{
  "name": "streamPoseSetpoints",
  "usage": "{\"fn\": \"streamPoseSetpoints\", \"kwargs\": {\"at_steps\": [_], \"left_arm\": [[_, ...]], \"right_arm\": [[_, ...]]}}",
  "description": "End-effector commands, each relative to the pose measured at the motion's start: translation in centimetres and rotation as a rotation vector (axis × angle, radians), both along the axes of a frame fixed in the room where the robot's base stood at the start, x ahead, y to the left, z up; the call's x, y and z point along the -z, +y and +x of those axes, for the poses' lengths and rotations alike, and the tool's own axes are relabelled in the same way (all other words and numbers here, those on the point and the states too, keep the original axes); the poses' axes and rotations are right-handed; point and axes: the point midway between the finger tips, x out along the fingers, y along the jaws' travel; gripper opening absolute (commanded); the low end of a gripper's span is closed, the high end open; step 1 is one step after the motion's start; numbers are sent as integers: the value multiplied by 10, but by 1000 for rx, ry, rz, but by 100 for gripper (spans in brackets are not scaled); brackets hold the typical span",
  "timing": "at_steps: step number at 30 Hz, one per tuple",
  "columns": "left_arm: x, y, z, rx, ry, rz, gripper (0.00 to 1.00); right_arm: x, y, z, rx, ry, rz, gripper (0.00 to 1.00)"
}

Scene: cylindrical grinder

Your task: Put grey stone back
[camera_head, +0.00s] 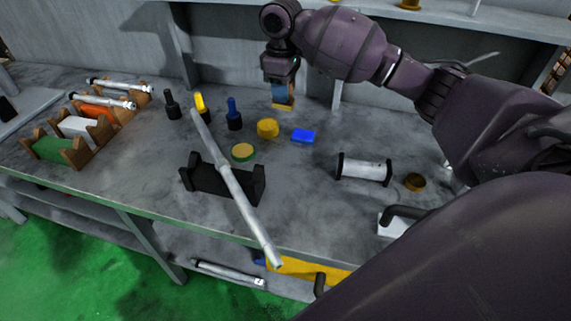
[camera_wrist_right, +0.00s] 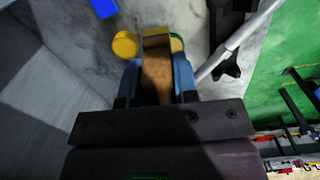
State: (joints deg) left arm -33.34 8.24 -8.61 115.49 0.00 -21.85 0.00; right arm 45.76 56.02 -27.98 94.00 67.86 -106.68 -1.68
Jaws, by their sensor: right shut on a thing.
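My right gripper (camera_head: 283,97) hangs above the back middle of the bench, pointing down. It is shut on a small block (camera_head: 283,105) with a tan lower face. In the right wrist view, the block (camera_wrist_right: 156,78) looks brown between the blue fingers of my gripper (camera_wrist_right: 156,85). I cannot tell whether it is the grey stone. The block looks held above the bench. Below it on the bench lie a yellow disc (camera_head: 267,128), a green-rimmed disc (camera_head: 243,152) and a blue block (camera_head: 303,136). My left gripper is out of view.
A long metal shaft (camera_head: 236,186) leans across a black cradle (camera_head: 208,181) and overhangs the bench edge. Three dark-based pieces, one yellow-topped (camera_head: 201,104), stand behind. Wooden racks (camera_head: 85,152) stand left.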

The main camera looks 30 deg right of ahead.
Motion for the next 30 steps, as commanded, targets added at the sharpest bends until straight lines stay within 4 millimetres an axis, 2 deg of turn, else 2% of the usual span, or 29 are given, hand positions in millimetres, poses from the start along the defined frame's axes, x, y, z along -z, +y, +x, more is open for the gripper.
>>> {"fn": "streamPoseSetpoints", "kwargs": {"at_steps": [1, 3, 7, 10, 24, 30], "left_arm": [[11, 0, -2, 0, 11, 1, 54], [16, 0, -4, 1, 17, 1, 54], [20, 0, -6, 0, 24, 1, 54], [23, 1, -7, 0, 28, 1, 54], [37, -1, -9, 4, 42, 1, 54], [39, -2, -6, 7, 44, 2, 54]], "right_arm": [[7, -9, 5, -24, 6, 3, 2], [6, -16, 10, -58, 6, 7, 2], [6, -24, 14, -94, 6, 11, 2], [16, -25, 14, -103, 7, 13, 2], [117, -25, 13, -101, 10, 12, 2], [142, -25, 14, -102, 6, 11, 2]]}}
